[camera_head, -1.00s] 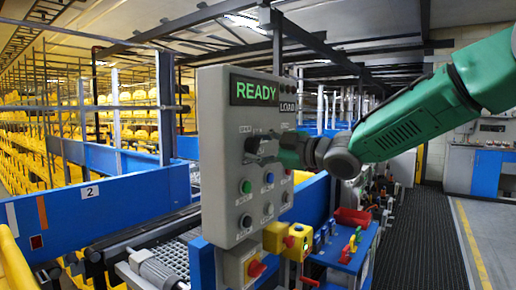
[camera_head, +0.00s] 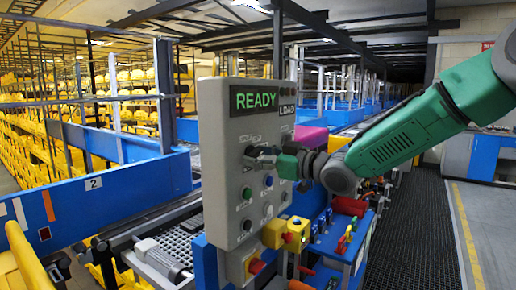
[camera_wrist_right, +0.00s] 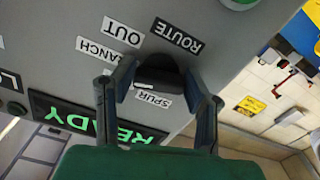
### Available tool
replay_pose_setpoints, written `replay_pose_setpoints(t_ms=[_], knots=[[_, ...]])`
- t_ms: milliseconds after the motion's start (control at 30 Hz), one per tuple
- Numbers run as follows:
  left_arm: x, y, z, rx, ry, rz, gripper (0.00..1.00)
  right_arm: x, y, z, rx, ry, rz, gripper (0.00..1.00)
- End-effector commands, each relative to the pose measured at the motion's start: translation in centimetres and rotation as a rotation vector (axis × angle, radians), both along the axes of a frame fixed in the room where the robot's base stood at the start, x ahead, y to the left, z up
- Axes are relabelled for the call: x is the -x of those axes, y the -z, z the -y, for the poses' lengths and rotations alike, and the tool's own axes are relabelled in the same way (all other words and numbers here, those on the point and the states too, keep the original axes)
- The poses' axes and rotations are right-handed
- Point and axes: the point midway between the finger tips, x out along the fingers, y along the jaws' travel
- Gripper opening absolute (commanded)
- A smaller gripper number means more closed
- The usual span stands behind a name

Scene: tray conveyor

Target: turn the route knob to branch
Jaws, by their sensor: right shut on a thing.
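The grey control panel (camera_head: 215,150) stands upright in the head view, with a lit green READY display (camera_head: 257,100). The dark route knob (camera_wrist_right: 158,72) is on the panel face in the right wrist view. ROUTE (camera_wrist_right: 178,37), OUT (camera_wrist_right: 122,33), BRANCH (camera_wrist_right: 98,52) and SPUR (camera_wrist_right: 152,100) labels surround it; BRANCH is partly covered by a finger. A pale mark shows at the knob's edge near SPUR. My right gripper (camera_wrist_right: 160,78) is shut on the knob, a finger on each side. In the head view my right gripper (camera_head: 262,158) hides most of the knob. My left gripper is out of view.
Several round buttons (camera_head: 268,181) sit just below the knob. A yellow-and-red switch box (camera_head: 297,235) and a blue stand with small tools (camera_head: 345,235) are right of the panel. A pink thing (camera_head: 310,136) is behind it. Blue conveyor sides (camera_head: 120,205) run left.

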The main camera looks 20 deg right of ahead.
Motion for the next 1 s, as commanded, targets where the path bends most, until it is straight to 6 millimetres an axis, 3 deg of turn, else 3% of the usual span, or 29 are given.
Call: replay_pose_setpoints(t_ms=[33, 700, 733, 767, 1000], knots=[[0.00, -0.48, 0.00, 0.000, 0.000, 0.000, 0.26, -0.14, -0.70, 0.12, -0.020, 0.004, -0.003, 0.13], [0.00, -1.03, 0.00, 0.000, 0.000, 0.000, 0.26, -0.23, -0.79, 0.23, -0.076, 0.005, -0.037, 0.13], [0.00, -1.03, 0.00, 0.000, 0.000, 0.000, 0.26, -0.23, -0.80, 0.22, -0.076, 0.005, -0.037, 0.48], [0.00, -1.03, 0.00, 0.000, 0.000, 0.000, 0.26, -0.22, -0.78, 0.23, -0.076, 0.005, -0.039, 0.59], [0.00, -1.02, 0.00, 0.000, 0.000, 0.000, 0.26, -0.09, -0.43, 0.15, -0.072, 0.003, -0.044, 0.62]])
